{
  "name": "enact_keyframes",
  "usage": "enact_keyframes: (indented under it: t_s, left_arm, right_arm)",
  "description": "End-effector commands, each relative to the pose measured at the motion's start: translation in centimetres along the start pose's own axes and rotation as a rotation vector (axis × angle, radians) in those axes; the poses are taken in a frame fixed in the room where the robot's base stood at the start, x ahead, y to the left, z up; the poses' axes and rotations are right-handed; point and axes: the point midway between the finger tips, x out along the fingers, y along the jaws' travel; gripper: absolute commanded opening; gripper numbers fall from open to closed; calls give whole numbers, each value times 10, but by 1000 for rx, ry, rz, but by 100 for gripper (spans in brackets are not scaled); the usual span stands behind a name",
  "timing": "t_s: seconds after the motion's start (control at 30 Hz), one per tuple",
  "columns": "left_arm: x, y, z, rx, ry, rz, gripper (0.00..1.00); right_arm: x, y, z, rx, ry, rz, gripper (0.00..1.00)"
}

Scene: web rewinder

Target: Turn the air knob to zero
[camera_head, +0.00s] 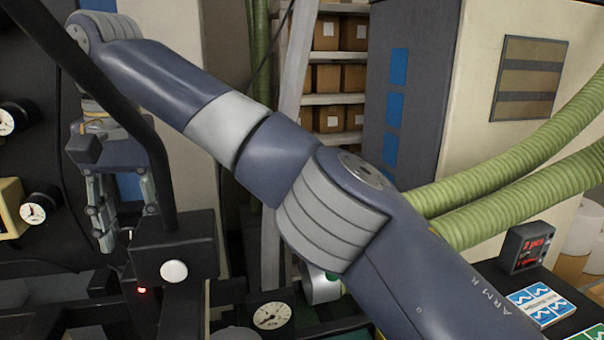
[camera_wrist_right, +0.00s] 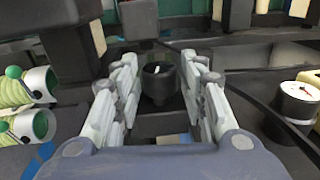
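In the right wrist view, a dark round knob (camera_wrist_right: 158,84) with a small white mark on top stands between the fingers of my right gripper (camera_wrist_right: 160,62). It looks like the air knob; no label on it can be read. The fingers are open, one on each side, with a visible gap to the knob. In the head view my right gripper (camera_head: 128,225) points down at the left, partly behind a dark slanting bar (camera_head: 105,92). I cannot make out the knob in the head view. My left gripper is not in view.
A white-faced gauge (camera_head: 270,315) sits below my right arm; other gauges (camera_head: 36,210) are on the dark panel at left. Green hoses (camera_head: 510,190) run behind the arm. A gauge (camera_wrist_right: 298,92) shows right of the fingers.

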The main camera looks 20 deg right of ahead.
Motion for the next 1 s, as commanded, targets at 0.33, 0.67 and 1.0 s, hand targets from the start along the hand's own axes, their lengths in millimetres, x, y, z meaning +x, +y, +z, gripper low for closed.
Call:
enact_keyframes:
  t_s: [0.33,0.67,1.0]
  left_arm:
    - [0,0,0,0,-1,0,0]
    - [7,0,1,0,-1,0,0]
    - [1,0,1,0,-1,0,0]
  right_arm:
    - [2,3,0,-2,-6,-144,39]
    - [-24,10,-1,6,-2,-241,39]
    - [-87,25,-1,6,-2,-236,39]
